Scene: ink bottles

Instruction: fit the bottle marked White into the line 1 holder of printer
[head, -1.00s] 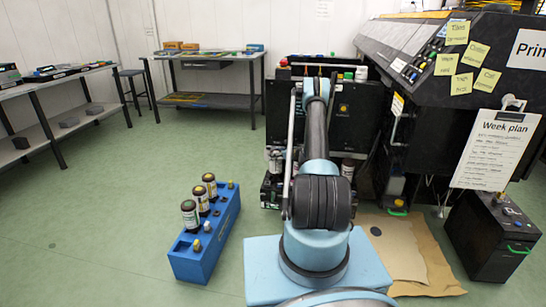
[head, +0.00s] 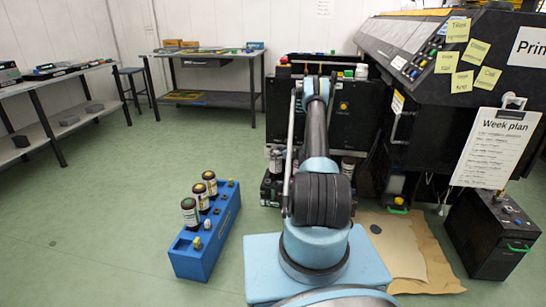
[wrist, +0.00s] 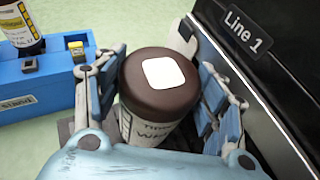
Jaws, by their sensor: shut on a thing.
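The bottle marked White (wrist: 148,128) is in the wrist view, with a brown cap and a white square on top. Its label is partly cut off by my gripper. My gripper (wrist: 162,95) is shut on it, one finger on each side. The bottle looks about upright, close to the dark panel with the Line 1 plate (wrist: 246,30). The line 1 holder is mostly hidden under and behind the bottle, so I cannot tell whether the bottle touches it. In the head view my arm hides my gripper in front of the printer (head: 420,50).
A blue crate (head: 205,250) with several dark bottles stands on the floor left of my arm; its edge shows in the wrist view (wrist: 40,95). A black box (head: 490,240) and cardboard (head: 420,255) lie to the right. The floor at left is clear.

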